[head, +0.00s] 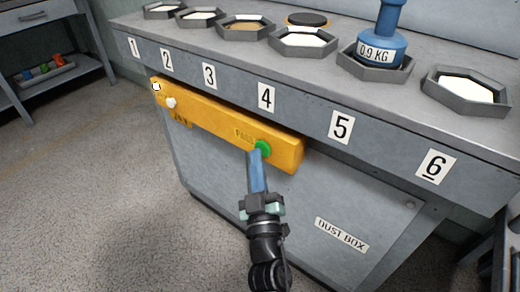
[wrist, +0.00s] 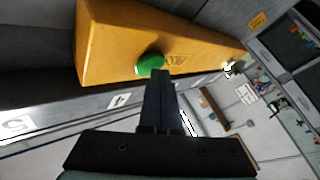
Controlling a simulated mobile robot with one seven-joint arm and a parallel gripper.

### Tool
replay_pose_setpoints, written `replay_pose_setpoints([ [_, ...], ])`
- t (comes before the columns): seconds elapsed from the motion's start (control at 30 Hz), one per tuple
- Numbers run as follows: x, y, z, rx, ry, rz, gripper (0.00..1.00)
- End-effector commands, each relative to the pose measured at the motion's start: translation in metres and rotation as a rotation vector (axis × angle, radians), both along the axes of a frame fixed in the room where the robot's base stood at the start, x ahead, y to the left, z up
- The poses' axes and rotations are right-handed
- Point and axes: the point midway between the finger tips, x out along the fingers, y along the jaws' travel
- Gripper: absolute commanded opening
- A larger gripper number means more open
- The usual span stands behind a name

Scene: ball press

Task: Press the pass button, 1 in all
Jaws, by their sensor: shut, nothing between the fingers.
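The green pass button (head: 263,148) sits near the right end of a yellow bar-shaped panel (head: 215,119), under the numbered counter front. Lettering beside the button appears to read PASS. My gripper (head: 256,156) is shut and empty, its fingertips right at the lower edge of the button in the head view. In the wrist view the fingers (wrist: 158,76) point at the green button (wrist: 150,65) and overlap its lower edge. I cannot tell whether they touch it or whether it is pushed in. A white button (head: 170,102) is at the panel's left end.
Above is a grey counter with several hexagonal trays numbered 1 to 6; a blue 0.9 KG weight (head: 382,50) stands in tray 5. A DUST BOX label (head: 341,235) is on the cabinet below. A shelf (head: 50,75) stands at far left; the floor between is clear.

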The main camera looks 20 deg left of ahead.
Motion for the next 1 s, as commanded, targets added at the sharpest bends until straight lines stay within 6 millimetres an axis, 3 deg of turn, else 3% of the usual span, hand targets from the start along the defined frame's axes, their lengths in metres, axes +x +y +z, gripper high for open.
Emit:
replay_pose_setpoints([
  [1.0,-0.016,0.005,0.000,0.000,0.001,-0.001,0.00],
])
